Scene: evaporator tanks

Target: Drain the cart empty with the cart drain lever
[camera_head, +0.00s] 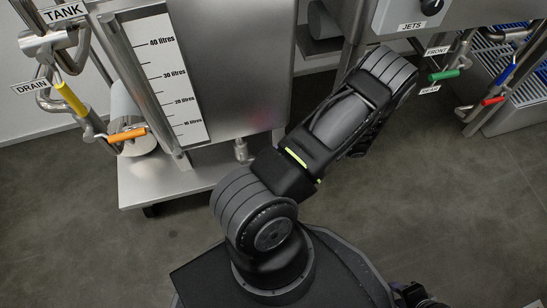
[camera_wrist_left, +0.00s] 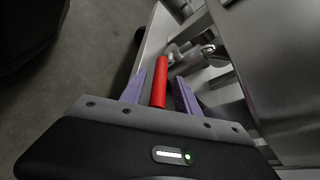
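A red lever handle (camera_wrist_left: 159,84) shows in the left wrist view, joined to a steel valve fitting (camera_wrist_left: 205,52) beside steel panels. My left gripper (camera_wrist_left: 161,78) is open, its purple fingers on either side of the handle, with small gaps visible. In the head view my left arm covers the middle, and its gripper and the red handle there are hidden. The steel cart (camera_head: 150,188) stands at left, with a litre scale (camera_head: 165,75) on its tank. A dark part at the bottom edge seems to be my right gripper (camera_head: 415,296); its fingers are unclear.
Yellow (camera_head: 71,99) and orange (camera_head: 127,135) handles sit at left near the DRAIN label. Green (camera_head: 444,75), blue (camera_head: 506,75) and red (camera_head: 493,101) handles are at the upper right below a steel panel with a black knob (camera_head: 431,6). The floor at right is clear.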

